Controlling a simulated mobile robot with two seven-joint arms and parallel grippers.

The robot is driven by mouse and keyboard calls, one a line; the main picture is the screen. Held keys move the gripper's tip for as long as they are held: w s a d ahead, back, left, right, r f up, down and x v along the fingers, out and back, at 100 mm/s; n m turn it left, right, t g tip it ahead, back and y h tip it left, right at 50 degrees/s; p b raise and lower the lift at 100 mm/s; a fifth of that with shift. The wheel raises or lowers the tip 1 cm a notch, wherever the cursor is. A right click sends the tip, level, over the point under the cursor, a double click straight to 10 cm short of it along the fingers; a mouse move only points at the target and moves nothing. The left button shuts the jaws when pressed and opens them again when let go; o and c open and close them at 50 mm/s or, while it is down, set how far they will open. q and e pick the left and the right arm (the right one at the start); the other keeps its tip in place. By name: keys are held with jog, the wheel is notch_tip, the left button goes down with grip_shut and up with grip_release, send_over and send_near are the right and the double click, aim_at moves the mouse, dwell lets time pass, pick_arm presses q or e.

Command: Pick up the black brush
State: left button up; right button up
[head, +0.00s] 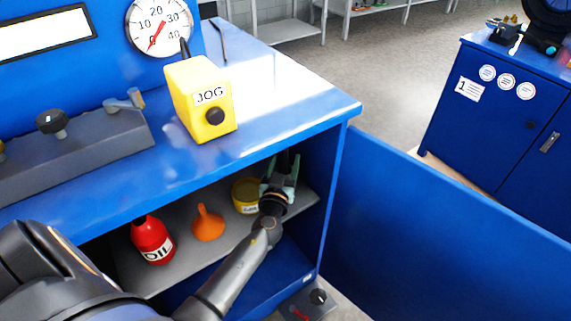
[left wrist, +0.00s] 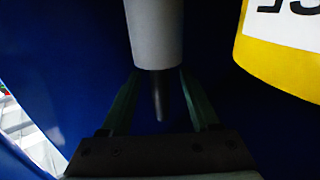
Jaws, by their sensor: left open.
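My left gripper (head: 281,172) is inside the open blue cabinet, over the right end of the grey shelf. It is open. In the left wrist view, its two green fingers (left wrist: 159,85) stand on either side of a thin dark rod (left wrist: 158,103) that sticks out of a pale grey cylinder (left wrist: 154,35). No contact with the fingers is clear. This may be the black brush, but its bristles are not to be made out. In the head view a dark shape (head: 284,158) shows between the fingers, partly hidden by them. My right gripper is not in view.
A yellow tin (head: 244,196) stands close left of my gripper; it also shows in the left wrist view (left wrist: 285,55). An orange funnel (head: 208,226) and a red oil bottle (head: 152,241) stand farther left. The benchtop (head: 290,100) is above, the open door (head: 440,235) right.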

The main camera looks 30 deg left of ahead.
pick_arm(q)
grip_shut()
dwell(0.4)
